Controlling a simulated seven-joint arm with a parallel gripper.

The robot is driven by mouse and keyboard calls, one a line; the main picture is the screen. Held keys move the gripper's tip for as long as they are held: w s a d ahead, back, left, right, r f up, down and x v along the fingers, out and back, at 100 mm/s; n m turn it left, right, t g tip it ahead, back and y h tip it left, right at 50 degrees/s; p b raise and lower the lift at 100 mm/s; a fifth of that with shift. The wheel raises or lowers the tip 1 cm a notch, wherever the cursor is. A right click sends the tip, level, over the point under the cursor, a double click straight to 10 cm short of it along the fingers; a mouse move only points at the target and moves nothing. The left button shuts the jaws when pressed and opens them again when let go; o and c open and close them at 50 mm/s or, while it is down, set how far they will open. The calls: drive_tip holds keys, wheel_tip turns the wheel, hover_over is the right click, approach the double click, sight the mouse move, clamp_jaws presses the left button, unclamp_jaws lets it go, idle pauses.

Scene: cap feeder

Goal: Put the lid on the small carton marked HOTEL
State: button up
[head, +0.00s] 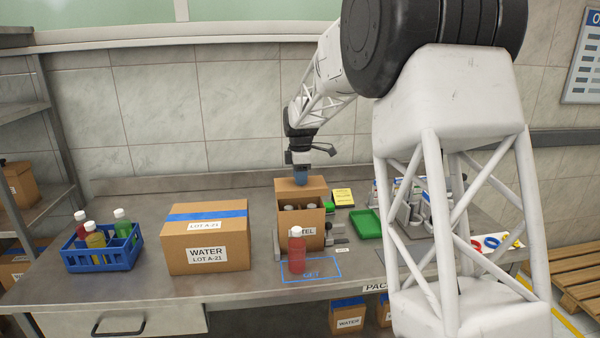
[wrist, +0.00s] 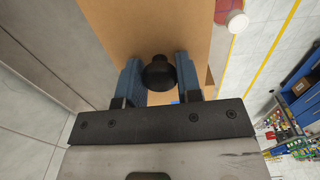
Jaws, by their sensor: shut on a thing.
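The small carton (head: 311,238) stands open on the bench, with bottle tops showing inside. Its label is partly hidden by a red bottle, and only the last letters of HOTEL show. My gripper (head: 302,178) is above the carton, pointing down. In the wrist view, its blue fingers (wrist: 159,78) are shut on the black knob (wrist: 158,72) of the brown cardboard lid (wrist: 150,25). In the head view, the lid (head: 288,190) is over the rear part of the carton, with the bottle tops showing below its front edge. I cannot tell whether it touches the carton.
The red bottle (head: 297,254) stands right in front of the carton. A closed WATER carton (head: 206,243) and a blue crate (head: 84,262) of bottles stand to the left. A green tray (head: 366,224) and a yellow note (head: 343,197) are to the right.

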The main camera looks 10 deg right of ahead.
drive_tip(key=shift+f, duration=1)
drive_tip(key=shift+f, duration=0.2)
drive_tip(key=shift+f, duration=0.3)
drive_tip(key=shift+f, duration=0.25)
idle(0.5)
drive_tip(key=shift+f, duration=0.9)
drive_tip(key=shift+f, duration=0.4)
drive_tip(key=o, duration=1)
